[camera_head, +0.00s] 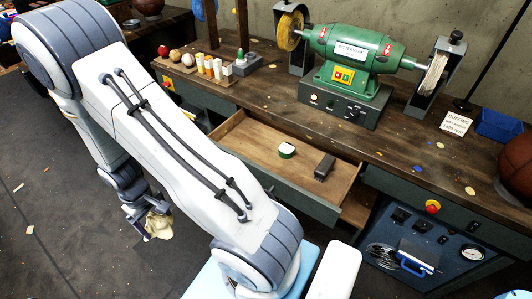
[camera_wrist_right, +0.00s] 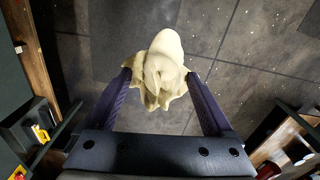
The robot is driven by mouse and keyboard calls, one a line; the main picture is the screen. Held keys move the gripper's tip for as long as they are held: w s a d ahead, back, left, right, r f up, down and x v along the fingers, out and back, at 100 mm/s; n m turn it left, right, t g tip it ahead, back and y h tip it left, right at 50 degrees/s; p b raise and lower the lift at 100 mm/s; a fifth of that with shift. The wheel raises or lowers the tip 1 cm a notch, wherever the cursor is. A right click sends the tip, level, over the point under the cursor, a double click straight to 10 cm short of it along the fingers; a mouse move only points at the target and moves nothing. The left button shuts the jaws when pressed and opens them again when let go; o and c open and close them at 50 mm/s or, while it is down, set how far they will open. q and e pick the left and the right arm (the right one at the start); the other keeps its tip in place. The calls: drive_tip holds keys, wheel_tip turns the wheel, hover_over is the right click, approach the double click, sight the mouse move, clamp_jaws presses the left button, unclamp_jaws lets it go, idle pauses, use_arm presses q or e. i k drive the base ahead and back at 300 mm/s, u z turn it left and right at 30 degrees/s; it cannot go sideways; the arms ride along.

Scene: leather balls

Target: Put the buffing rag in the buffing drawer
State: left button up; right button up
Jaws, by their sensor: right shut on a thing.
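The buffing rag is a crumpled pale-yellow cloth (camera_head: 159,225), held over the dark floor to the left of the bench. My right gripper (camera_head: 147,212) is shut on it. In the right wrist view the rag (camera_wrist_right: 160,72) bulges between the two fingers of my right gripper (camera_wrist_right: 160,88). A wooden drawer (camera_head: 246,137) stands pulled open under the bench, right of the rag and apart from it. Inside lie a small green-and-white round tin (camera_head: 286,150) and a dark grey block (camera_head: 324,167). My arm hides part of the drawer's left side. My left gripper is not in view.
A green buffing machine (camera_head: 355,55) stands on the bench top above the drawer. A "BUFFING" card (camera_head: 455,123), a blue bin (camera_head: 498,126) and a brown leather ball (camera_head: 517,165) sit at the right. Small balls and polish bars sit on a wooden board (camera_head: 210,70). The drawer has free floor space.

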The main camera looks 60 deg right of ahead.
sight(244, 145)
drive_tip(key=i, duration=1.6)
drive_tip(key=z, duration=1.5)
